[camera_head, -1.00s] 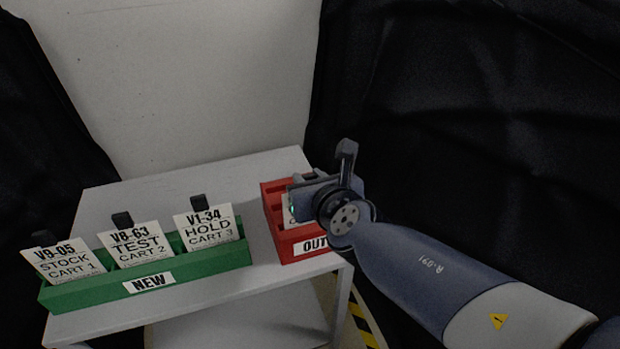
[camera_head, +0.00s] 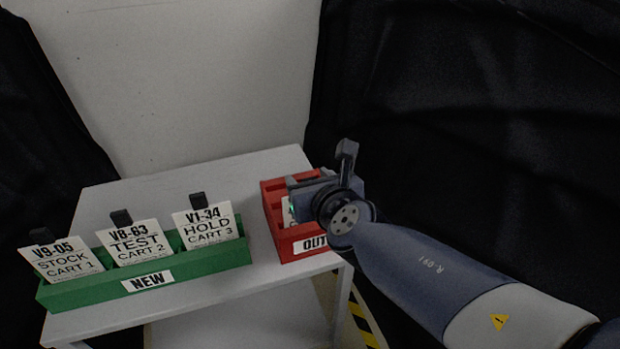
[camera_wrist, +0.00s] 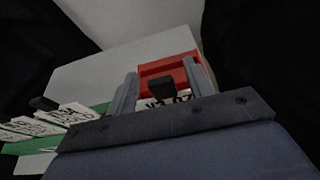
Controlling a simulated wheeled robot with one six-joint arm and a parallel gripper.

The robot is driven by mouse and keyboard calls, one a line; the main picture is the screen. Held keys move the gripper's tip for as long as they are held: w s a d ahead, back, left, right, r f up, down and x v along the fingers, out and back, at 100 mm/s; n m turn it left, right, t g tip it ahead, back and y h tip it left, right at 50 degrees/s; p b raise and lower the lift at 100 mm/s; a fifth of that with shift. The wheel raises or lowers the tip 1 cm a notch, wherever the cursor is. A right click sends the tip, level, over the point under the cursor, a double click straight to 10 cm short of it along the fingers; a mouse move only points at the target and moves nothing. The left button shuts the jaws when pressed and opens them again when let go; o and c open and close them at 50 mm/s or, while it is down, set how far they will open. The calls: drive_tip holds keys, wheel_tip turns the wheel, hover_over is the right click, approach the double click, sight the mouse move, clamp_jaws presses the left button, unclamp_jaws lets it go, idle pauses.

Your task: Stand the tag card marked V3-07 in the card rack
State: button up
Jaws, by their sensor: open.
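A white tag card (camera_wrist: 179,99) stands in the red rack marked OUT (camera_head: 309,244). Its black top tab (camera_wrist: 160,87) shows between my fingers in the wrist view. Its print is partly hidden behind my gripper's front edge; it looks like a V code ending in 07. My gripper (camera_wrist: 160,88) is open, one finger on each side of the tab, with gaps showing. In the head view my wrist hides most of that card. The green rack marked NEW (camera_head: 190,266) holds cards V9-05 (camera_head: 65,262), V8-63 (camera_head: 137,244) and V1-34 (camera_head: 208,226).
Both racks stand on a grey cart top (camera_head: 150,185), the red one at its right edge. Bare cart top lies behind the green rack and between the racks. Black covers (camera_head: 480,100) hang at both sides, with a pale wall behind.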

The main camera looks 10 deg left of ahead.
drive_tip(key=p+v, duration=0.6)
drive_tip(key=v, duration=0.4)
drive_tip(key=shift+s+r, duration=0.15)
drive_tip(key=shift+s, duration=0.2)
drive_tip(key=b+x, duration=0.6)
drive_tip(key=x, duration=0.5)
drive_tip(key=shift+d, duration=0.2)
drive_tip(key=shift+r+p, duration=0.3)
drive_tip(key=shift+r, duration=0.05)
drive_tip(key=shift+f, duration=0.15)
